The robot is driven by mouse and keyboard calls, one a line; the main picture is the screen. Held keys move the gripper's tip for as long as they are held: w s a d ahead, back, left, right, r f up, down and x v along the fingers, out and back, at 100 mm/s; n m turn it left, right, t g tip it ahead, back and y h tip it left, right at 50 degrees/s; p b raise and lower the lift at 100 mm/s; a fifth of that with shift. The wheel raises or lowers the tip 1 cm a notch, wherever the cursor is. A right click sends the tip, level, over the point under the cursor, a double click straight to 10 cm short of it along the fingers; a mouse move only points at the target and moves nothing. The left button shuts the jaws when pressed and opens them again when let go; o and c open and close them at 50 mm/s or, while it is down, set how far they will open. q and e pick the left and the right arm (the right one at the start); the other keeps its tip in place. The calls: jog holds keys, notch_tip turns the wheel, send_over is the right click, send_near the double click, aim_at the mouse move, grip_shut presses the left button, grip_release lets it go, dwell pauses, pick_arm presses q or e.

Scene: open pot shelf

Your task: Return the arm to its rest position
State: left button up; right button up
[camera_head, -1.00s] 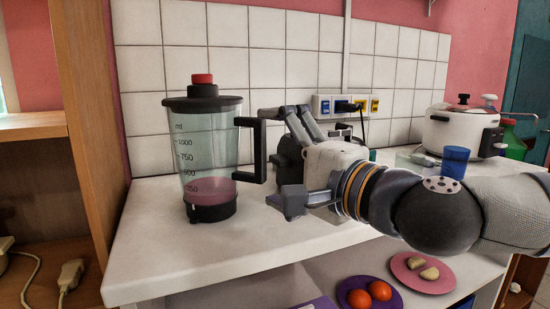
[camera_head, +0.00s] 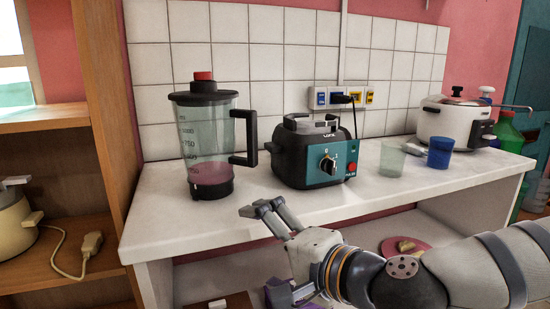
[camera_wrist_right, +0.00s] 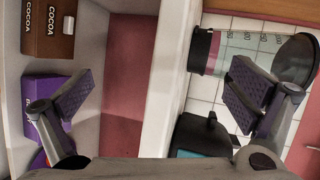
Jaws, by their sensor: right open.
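My right gripper (camera_head: 262,207) is open and empty, in front of the counter's front edge in the head view. My right arm comes in from the lower right. In the right wrist view the two spread fingers (camera_wrist_right: 160,93) frame the counter edge, with nothing between them. The blender jug (camera_head: 208,135), with a black lid, red cap and some pink liquid, stands upright on the counter, left of and behind the gripper. The black blender base (camera_head: 292,165) with a teal dial panel stands behind the gripper, apart from it. My left gripper is not in view.
The white counter (camera_head: 165,225) has a shelf below with a pink plate (camera_head: 392,242), partly hidden by my arm. A clear cup (camera_head: 391,160), blue cup (camera_head: 440,153) and white cooker (camera_head: 450,122) stand at right. A wooden shelf (camera_head: 110,130) borders the left.

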jog(key=s+d+f+n+g+h+p, duration=0.2)
jog(key=s+f+g, duration=0.2)
jog(key=s+f, duration=0.75)
jog(key=s+d+f+n+g+h+p, duration=0.2)
jog(key=s+d+f+g+p, duration=0.15)
jog(key=s+f, duration=0.8)
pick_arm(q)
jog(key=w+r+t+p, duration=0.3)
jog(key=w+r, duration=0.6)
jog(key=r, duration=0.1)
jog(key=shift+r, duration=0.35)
pick_arm(e)
jog(key=s+d+n+g+h, duration=0.2)
jog(key=s+d+h, duration=0.1)
jog(key=s+d, duration=0.5)
jog(key=s+d+n+g+h, duration=0.2)
jog(key=s+d, duration=0.7)
jog(key=s, duration=0.5)
jog(key=shift+s+d+f+n+g+h, duration=0.2)
jog(key=shift+d+f+n+g+h, duration=0.15)
jog(key=shift+g, duration=0.5)
